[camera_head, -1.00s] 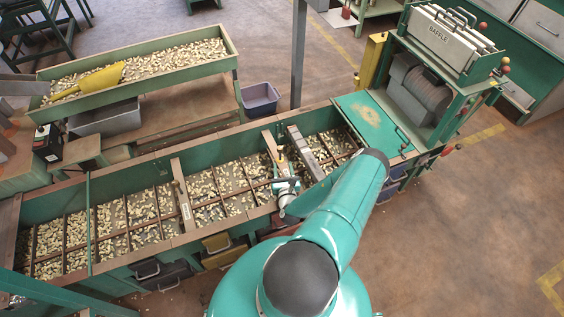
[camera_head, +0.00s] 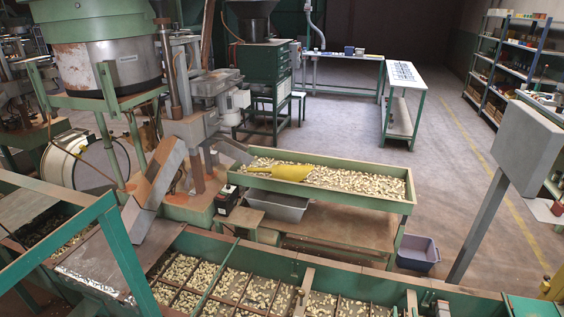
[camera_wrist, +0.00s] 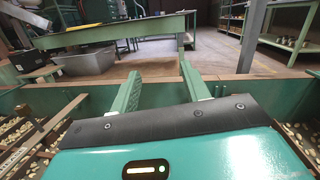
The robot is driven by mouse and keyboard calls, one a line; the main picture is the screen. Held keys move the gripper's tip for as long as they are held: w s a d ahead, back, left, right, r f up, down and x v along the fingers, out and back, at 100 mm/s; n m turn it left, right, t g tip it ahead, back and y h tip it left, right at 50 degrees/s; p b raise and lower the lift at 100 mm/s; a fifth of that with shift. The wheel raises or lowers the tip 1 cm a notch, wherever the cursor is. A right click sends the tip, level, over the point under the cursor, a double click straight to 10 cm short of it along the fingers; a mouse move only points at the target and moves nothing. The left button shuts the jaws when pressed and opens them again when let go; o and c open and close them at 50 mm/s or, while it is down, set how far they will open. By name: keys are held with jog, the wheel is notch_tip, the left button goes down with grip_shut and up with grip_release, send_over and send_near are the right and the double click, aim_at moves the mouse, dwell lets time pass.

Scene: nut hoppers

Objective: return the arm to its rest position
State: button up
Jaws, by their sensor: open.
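My gripper (camera_wrist: 160,70) shows in the wrist view with its two green fingers spread wide and nothing between them. The fingers point out over the far edge of a long green nut trough (camera_wrist: 260,92), towards the floor beyond. In the head view the same trough (camera_head: 270,260) runs along the bottom, with nuts in its divided compartments. My arm does not show clearly there, so its overall pose is hidden. A small pale part near the bottom right cannot be made out.
A raised green tray of nuts (camera_head: 408,207) with a yellow scoop (camera_head: 285,172) stands behind the trough. A grey post and panel (camera_head: 515,145) rise at right. Open floor lies beyond.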

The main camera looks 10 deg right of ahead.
jog(key=w+a+r+n+g+y, duration=0.2)
jog(key=w+a+r+n+y, duration=0.3)
jog(key=a+r+n+y, duration=0.55)
jog(key=w+a+r+n+g+y, duration=0.2)
jog(key=w+a+r+n+y, duration=0.2)
jog(key=a+r+n+y, duration=0.7)
jog(key=s+a+r+n+g+h, duration=0.1)
jog(key=s+a+r+n+g, duration=0.2)
jog(key=a+r+g, duration=0.25)
jog(key=s+a+r+n+g+h, duration=0.1)
jog(key=s+a+r+n+g, duration=0.1)
jog(key=a+r+n+g, duration=0.4)
jog(key=s+a+r+n+t+h, duration=0.1)
jog(key=s+a+r+n+h, duration=0.2)
jog(key=s+r, duration=0.4)
jog(key=s+a+r+n+t+h, duration=0.2)
jog(key=s+r+n+h, duration=0.4)
jog(key=s, duration=0.4)
jog(key=shift+s+a+r+h, duration=0.4)
jog(key=shift+r+h, duration=0.5)
jog(key=shift+h, duration=0.25)
jog(key=shift+d+t, duration=0.1)
jog(key=shift+t, duration=0.15)
